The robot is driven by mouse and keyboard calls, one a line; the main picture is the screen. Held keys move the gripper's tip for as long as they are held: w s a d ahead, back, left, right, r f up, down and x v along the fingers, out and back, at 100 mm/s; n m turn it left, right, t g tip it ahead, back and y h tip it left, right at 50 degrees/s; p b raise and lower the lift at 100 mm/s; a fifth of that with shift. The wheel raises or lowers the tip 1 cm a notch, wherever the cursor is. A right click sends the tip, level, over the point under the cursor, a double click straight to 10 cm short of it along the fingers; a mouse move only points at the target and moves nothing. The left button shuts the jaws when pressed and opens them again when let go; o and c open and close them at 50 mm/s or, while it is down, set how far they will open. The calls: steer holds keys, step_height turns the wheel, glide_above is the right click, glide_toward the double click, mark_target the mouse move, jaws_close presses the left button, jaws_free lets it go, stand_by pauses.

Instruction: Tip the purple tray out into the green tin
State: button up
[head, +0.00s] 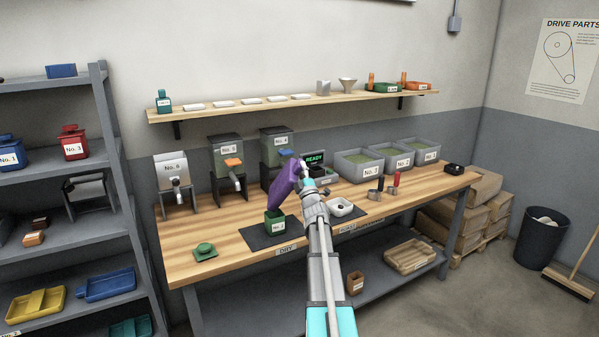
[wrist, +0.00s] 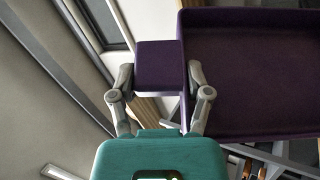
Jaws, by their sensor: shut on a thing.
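The purple tray (head: 283,187) is held up over the dark mat on the bench, tilted steeply with its lower end at the mouth of the green tin (head: 275,224). My gripper (head: 301,170) is shut on the tray's block-like handle. In the wrist view the handle (wrist: 161,66) sits between my two fingers (wrist: 160,88), and the tray's wide pan (wrist: 250,75) fills the right side; I see no beans on the part in view. The green tin stands upright on the mat; its inside is hidden by the tray.
A green lid (head: 205,252) lies on the bench at the left of the mat (head: 255,238). Hoppers (head: 227,155) stand behind the tin. A small white dish (head: 341,208) is right of my arm. Grey bins (head: 360,166) stand at the back right.

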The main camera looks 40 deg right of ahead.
steer(key=shift+r+p, duration=1.45)
steer(key=shift+r, duration=0.1)
steer(key=w+a+n+g+y+p, duration=0.1)
steer(key=w+a+n+y+p, duration=0.3)
steer(key=w+a+n, duration=0.35)
steer(key=w+a+n+g+y+p, duration=0.2)
steer(key=w+a+n+y+p, duration=0.25)
steer(key=a+n, duration=0.45)
steer(key=w+a+f+n+g+h+b, duration=0.1)
steer(key=w+a+f+n+g+b, duration=0.1)
steer(key=f, duration=0.6)
steer(key=w+a+f+n+g+b, duration=0.2)
steer(key=a+f+n+g+b, duration=0.1)
steer(key=a+f+n+b, duration=0.3)
steer(key=shift+w+a+f+g+h, duration=0.15)
steer(key=shift+a+f+g+h, duration=0.3)
steer(key=shift+f, duration=0.85)
stand_by(0.5)
